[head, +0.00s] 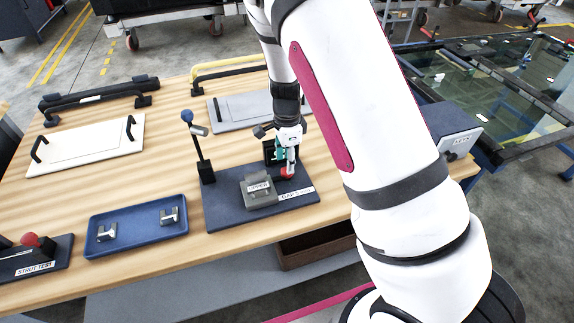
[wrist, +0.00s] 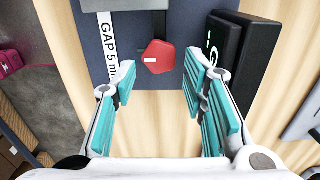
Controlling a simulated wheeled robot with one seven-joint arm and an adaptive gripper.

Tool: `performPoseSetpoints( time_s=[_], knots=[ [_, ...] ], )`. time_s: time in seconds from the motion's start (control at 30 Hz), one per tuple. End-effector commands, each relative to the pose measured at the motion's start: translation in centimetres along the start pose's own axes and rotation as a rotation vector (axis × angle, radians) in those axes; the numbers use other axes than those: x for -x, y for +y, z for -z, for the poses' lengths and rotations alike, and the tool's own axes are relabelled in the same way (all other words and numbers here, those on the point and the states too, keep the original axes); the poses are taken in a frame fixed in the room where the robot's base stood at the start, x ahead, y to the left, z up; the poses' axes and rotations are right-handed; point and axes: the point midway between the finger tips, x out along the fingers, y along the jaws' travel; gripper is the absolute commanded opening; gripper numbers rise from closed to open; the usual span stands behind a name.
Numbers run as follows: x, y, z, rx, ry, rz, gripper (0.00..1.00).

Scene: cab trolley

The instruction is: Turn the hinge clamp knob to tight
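The red knob (wrist: 158,57) is five-sided with a short white mark on its top. It sits on a dark blue-grey base plate (head: 228,212), beside a white label reading "GAP 5 m…" (wrist: 107,45); the knob also shows in the head view (head: 287,173), partly behind my gripper. My gripper (wrist: 163,68) is open, pointing down over the plate. Its teal fingers are on either side of the knob with gaps visible, and nothing is held. In the head view my gripper (head: 288,160) is close above the knob. How far the fingertips reach down beside it is unclear.
A grey labelled block (head: 260,194) and a lever with a blue ball (head: 187,116) stand on the plate. A black box with a green display (wrist: 213,55) is close to the right finger. A blue tray (head: 137,229) with two metal pieces lies left.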

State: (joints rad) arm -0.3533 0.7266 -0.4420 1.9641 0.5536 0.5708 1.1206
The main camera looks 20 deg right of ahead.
Motion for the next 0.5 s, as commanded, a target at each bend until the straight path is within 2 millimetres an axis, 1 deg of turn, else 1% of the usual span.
performPoseSetpoints(
  time_s=[0.03,0.2,0.33,0.5],
  knots=[
    [1.3,-0.1,-0.1,0.002,-0.001,0.005,0.39],
    [4.7,-0.1,-0.1,0.001,-0.001,0.005,0.39],
    [6.8,-0.1,-0.1,0.0,-0.001,0.004,0.39],
    [8.2,0.0,-0.1,0.0,-0.001,0.001,0.39]
  ],
)
